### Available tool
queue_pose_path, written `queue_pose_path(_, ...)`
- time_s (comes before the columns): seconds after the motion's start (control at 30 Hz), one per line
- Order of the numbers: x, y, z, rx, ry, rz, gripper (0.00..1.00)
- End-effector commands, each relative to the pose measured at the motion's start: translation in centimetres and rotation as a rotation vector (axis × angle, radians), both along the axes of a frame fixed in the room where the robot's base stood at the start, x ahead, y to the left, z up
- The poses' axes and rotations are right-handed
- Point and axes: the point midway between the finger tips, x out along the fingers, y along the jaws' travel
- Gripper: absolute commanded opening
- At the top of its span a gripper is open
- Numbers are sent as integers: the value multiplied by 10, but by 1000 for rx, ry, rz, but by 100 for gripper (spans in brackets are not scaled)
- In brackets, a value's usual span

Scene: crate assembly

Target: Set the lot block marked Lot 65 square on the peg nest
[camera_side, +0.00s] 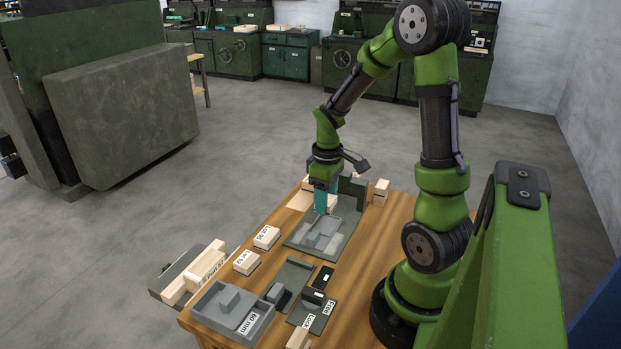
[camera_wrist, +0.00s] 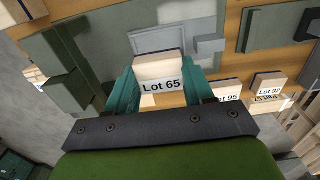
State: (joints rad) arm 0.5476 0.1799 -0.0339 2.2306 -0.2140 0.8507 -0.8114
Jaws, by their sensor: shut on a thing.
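The pale wooden block marked Lot 65 (camera_wrist: 160,72) is between the teal fingers of my gripper (camera_wrist: 158,88), its label facing the wrist camera. In the side view my gripper (camera_side: 321,203) points down at the far end of the table, beside a grey fixture (camera_side: 322,232) with raised parts on a flat plate. This fixture may be the peg nest; its pegs cannot be made out. It also shows beyond the block in the wrist view (camera_wrist: 180,15). The block is mostly hidden by the fingers in the side view.
Blocks marked Lot 95 (camera_side: 267,238) and Lot 92 (camera_side: 247,262) lie on the wooden table left of the fixture. A grey tray marked 60 mm (camera_side: 250,325) is at the near end. A dark green upright bracket (camera_side: 352,190) stands close to my gripper.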

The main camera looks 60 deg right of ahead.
Motion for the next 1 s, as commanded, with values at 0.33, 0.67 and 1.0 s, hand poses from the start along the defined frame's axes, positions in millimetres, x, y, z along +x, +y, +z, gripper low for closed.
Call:
queue_pose_path(0.33,0,0,-35,2,2,-1,23)
queue_pose_path(0.67,0,0,-50,1,1,0,23)
queue_pose_path(1.0,0,0,-50,0,0,-1,23)
